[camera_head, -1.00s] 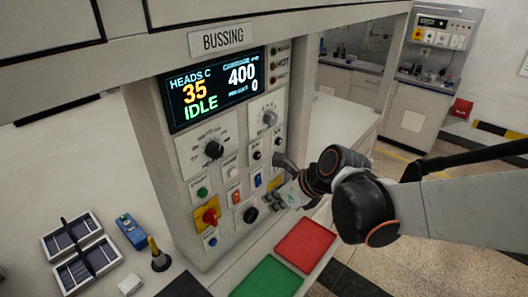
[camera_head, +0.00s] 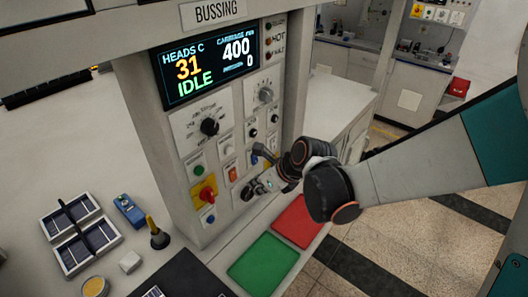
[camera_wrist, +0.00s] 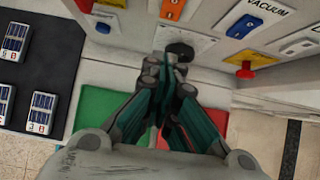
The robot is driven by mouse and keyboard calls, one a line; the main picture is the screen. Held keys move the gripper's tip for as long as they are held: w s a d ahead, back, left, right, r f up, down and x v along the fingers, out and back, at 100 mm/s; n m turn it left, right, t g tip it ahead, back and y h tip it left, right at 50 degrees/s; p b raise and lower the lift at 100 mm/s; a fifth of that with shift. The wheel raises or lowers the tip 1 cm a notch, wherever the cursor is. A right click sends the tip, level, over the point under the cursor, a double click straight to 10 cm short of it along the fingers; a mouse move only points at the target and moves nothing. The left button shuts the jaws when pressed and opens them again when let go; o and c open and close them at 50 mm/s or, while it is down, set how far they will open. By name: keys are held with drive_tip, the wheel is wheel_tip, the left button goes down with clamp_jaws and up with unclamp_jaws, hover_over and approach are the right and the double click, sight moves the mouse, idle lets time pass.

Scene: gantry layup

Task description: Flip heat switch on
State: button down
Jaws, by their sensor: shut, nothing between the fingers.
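The bussing control panel (camera_head: 216,215) faces me. An orange rocker switch (camera_head: 232,173) sits on a white plate at mid-panel; it also shows at the top of the wrist view (camera_wrist: 172,9). No readable "heat" label shows on it, so I cannot confirm it is the heat switch. A blue rocker (camera_wrist: 243,26) near a VACUUM label is to its right. My gripper (camera_head: 250,190) is shut and empty at the panel's lower part. In the wrist view its fingertips (camera_wrist: 174,58) overlap a black round knob (camera_wrist: 179,50), below the orange rocker; contact is unclear.
A red-and-yellow knob (camera_head: 205,192) is left of my gripper. The display (camera_head: 212,62) reads 31 and IDLE. Green (camera_head: 264,262) and red (camera_head: 298,222) mats lie below. Solar-cell trays (camera_head: 82,237) and a small blue device (camera_head: 128,209) are on the left.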

sight(233, 175)
drive_tip(key=w+a+f, duration=0.2)
drive_tip(key=w+a, duration=0.1)
drive_tip(key=a, duration=0.1)
drive_tip(key=shift+w+a+f, duration=0.25)
drive_tip(key=shift+a+f, duration=0.05)
drive_tip(key=shift+f, duration=0.1)
drive_tip(key=shift+w+a+f+t+y+b, duration=0.2)
drive_tip(key=shift+a+t+y+b, duration=0.1)
drive_tip(key=shift+b, duration=0.45)
drive_tip(key=shift+r, duration=0.25)
